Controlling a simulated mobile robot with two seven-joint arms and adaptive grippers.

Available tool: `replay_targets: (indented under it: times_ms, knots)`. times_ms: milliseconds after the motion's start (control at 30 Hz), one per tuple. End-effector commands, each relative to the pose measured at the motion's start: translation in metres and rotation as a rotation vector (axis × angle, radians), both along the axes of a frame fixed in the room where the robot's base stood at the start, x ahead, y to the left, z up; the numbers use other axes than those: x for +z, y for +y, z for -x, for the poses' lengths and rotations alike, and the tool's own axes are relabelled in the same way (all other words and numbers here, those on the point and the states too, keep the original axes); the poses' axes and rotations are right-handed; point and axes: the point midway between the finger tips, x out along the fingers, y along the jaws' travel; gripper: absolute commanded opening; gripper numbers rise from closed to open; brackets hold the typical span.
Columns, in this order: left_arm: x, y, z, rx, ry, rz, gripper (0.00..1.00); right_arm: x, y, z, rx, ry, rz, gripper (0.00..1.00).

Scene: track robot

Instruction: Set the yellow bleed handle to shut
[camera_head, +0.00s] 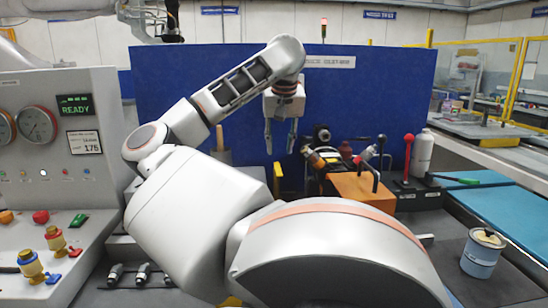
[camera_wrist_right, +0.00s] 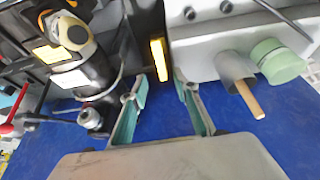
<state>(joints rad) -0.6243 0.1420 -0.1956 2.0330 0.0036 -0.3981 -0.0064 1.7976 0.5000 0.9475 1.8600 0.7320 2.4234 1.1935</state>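A slim upright yellow bar (camera_head: 278,178), which I take to be the yellow bleed handle, stands in front of the blue panel in the head view. The same bar (camera_wrist_right: 160,60) shows in the right wrist view, upright on a dark part. My right gripper (camera_head: 280,152) points down just above it in the head view. In the right wrist view the gripper (camera_wrist_right: 162,92) is open and empty, its two greenish fingers apart, with the bar beyond the gap between their tips. I see no contact. The foot of the bar is partly hidden by my arm in the head view.
A dark fitting with a yellow band (camera_wrist_right: 72,55) stands left of the fingers. A grey pipe with a wooden handle (camera_wrist_right: 245,95) is at right. An orange block (camera_head: 360,190), red-knobbed lever (camera_head: 408,150) and blue can (camera_head: 482,255) stand right of my arm; a gauge panel (camera_head: 85,90) is at left.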

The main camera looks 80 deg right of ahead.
Motion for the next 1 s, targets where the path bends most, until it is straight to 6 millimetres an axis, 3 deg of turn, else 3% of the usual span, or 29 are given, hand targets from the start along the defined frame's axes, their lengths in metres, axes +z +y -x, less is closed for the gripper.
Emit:
replay_targets:
  times_ms: [100,333,1000]
  knots:
    - [0.000,0.000,0.000,0.000,0.000,0.000,0.22,0.021,0.008,0.001,0.003,-0.003,0.001,0.30]
    - [0.000,0.000,0.000,0.001,0.000,0.001,0.22,0.045,0.018,0.005,0.001,-0.001,0.001,0.30]
    - [0.001,0.000,-0.001,0.001,-0.002,0.001,0.22,0.048,0.019,0.006,0.001,0.002,-0.001,0.30]
